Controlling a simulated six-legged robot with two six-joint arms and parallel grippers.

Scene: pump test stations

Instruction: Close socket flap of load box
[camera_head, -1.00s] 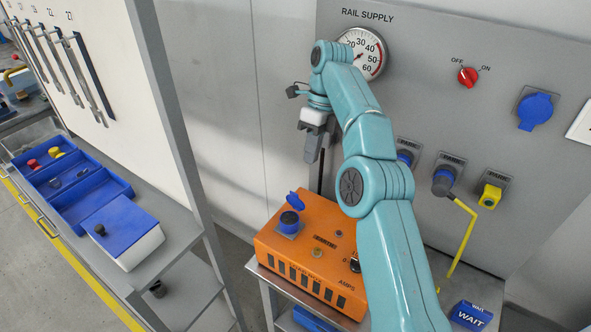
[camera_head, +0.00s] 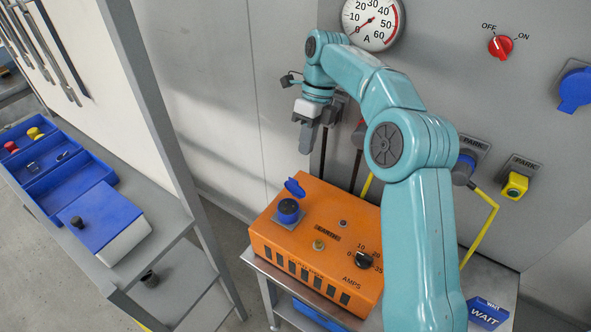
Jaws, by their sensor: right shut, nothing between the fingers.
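The orange load box (camera_head: 325,283) stands on a metal cart in the middle of the view. On its top left is a round blue socket (camera_head: 288,211), with its blue flap (camera_head: 295,188) standing raised at the far side of it. My right gripper (camera_head: 306,148) hangs above and behind the socket, pointing down, shut and empty. It appears clear of the flap. My left gripper is not in view.
A blue WAIT block (camera_head: 487,313) sits at the cart's right. A shelf (camera_head: 165,212) with blue bins stands left.

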